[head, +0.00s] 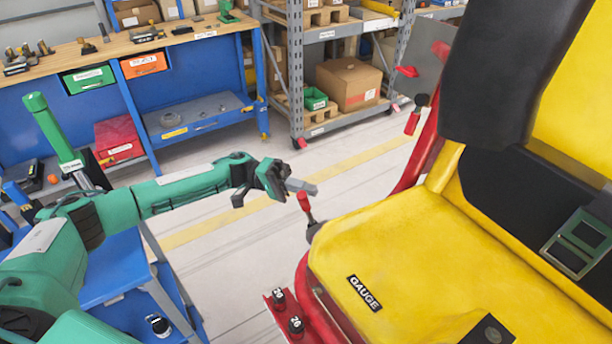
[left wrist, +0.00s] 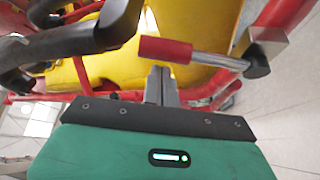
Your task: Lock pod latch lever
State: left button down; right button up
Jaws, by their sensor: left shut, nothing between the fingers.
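A yellow seat pod (head: 400,250) in a red frame fills the right of the head view, with a black padded bar above it. A red-handled lever (head: 303,201) stands nearly upright at the seat's near left corner. In the left wrist view the lever's red grip (left wrist: 165,50) lies across the picture, its metal rod running right to a dark pivot. My left gripper (head: 311,188) is shut and empty, its fingers just by the top of the grip. In the left wrist view the fingertips (left wrist: 160,72) are just below the grip; contact cannot be told.
Another red-handled lever (head: 414,116) is on the frame farther back. Two dark knobs with number labels (head: 287,312) sit on a red ledge at the pod's lower left. A blue cart, workbench (head: 200,40) and shelf rack stand left and behind. Floor between is clear.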

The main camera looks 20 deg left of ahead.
pick_arm(q)
jog(key=shift+s+a+f, duration=0.15)
jog(key=shift+s, duration=0.25)
pick_arm(e)
jog(key=shift+s+f, duration=0.1)
jog(key=shift+f, duration=0.1)
pick_arm(q)
jog(key=shift+s+a, duration=0.1)
